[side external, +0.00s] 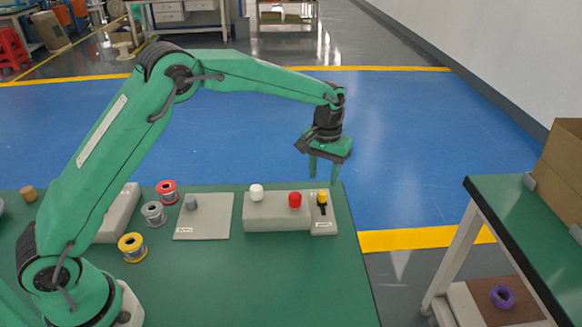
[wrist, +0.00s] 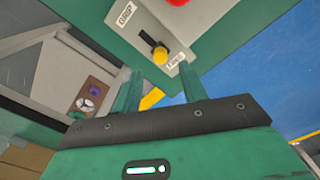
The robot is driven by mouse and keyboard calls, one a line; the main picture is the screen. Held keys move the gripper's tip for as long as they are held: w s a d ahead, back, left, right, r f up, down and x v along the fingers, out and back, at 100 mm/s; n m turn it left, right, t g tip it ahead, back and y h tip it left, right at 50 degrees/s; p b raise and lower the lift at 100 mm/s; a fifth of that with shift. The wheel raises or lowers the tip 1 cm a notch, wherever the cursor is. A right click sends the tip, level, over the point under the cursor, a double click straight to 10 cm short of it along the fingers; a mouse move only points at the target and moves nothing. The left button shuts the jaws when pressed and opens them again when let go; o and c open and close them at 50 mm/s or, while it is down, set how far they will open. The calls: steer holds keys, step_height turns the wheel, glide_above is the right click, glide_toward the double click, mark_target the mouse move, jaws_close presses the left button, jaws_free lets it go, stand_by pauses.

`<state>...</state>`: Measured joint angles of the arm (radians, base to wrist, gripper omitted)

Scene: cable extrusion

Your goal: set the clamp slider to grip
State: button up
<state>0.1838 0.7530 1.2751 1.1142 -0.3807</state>
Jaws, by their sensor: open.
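The clamp slider has a yellow knob (side external: 322,196) on a small grey plate (side external: 324,228) at the right end of the grey block. In the wrist view the yellow knob (wrist: 160,56) sits at one end of a short dark slot, beside a small label that is hard to read. The label GRIP (wrist: 125,13) is beyond the other end of the slot. My gripper (side external: 323,180) is above the knob, open and empty. Its two fingers also show in the wrist view (wrist: 161,76), apart, with the knob seen between and beyond their tips.
A red knob (side external: 295,200) and a white knob (side external: 257,192) stand on the block to the left. Farther left are a grey plate (side external: 210,228) with a grey peg and several wire spools (side external: 132,246). The green table (side external: 250,285) is clear in front.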

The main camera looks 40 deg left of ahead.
mark_target(322, 194)
steer(key=shift+f, duration=3.25)
jaws_close()
